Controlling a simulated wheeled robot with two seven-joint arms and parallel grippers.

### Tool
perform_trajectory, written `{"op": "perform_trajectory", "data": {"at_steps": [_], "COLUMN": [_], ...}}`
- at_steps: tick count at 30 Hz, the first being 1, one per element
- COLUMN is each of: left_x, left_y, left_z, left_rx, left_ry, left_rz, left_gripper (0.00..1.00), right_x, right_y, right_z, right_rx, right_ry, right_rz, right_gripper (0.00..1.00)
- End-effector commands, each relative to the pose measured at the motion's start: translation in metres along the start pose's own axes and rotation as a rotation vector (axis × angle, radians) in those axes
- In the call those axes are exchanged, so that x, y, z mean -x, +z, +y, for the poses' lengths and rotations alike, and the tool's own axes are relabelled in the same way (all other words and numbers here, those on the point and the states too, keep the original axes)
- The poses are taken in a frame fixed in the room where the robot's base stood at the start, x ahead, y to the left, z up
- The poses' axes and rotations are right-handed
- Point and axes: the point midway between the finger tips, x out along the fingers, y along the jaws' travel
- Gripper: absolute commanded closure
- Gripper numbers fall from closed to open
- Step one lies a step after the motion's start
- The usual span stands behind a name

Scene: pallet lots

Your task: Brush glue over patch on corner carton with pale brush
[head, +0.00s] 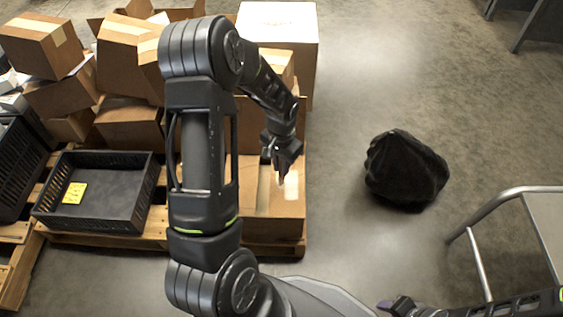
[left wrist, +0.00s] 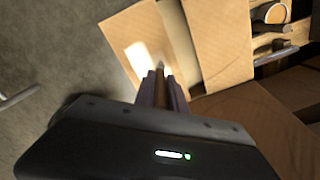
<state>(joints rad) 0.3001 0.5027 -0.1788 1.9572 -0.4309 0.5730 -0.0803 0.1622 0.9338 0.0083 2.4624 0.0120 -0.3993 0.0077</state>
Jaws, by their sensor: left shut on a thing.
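The corner carton (head: 272,222) stands at the pallet's near right corner, and it also shows in the left wrist view (left wrist: 205,35). A bright whitish patch (head: 291,185) lies on its top, clear in the left wrist view (left wrist: 137,58). My left gripper (head: 282,170) is over the carton beside the patch. It is shut on a thin brownish handle (left wrist: 160,90), which I take for the brush; its tip looks close to the carton, but contact cannot be told. My right gripper (head: 392,304) is low in the head view, its jaws unclear.
A black crate (head: 140,190) with a yellow note (head: 74,193) stands on the pallet (head: 150,233). Brown cartons (head: 128,125) are piled behind. A black bag (head: 404,170) lies on the floor, with a metal-framed cart (head: 475,262) at right. Round items (left wrist: 272,14) sit at the wrist view's upper right.

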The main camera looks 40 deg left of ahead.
Motion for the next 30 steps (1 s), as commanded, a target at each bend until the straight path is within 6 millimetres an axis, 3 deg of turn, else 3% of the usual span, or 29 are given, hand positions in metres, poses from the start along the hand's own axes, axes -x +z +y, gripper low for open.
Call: {"op": "perform_trajectory", "data": {"at_steps": [11,22,30], "left_x": [0.000,0.000,0.000], "left_y": [0.014,0.011,-0.003], "left_z": [0.009,0.007,-0.002], "left_rx": [0.000,0.000,0.002], "left_ry": [0.002,0.001,0.001], "left_rz": [-0.003,-0.001,0.000], "left_gripper": [1.00,1.00,1.00], "right_x": [0.003,0.003,0.002], "right_y": [0.000,0.000,0.000], "right_z": [-0.001,-0.001,-0.001], "right_rx": [0.000,0.000,0.000], "right_ry": [0.000,0.000,0.000], "right_rz": [0.000,0.000,0.000], "right_gripper": [0.64,0.64,0.64]}}
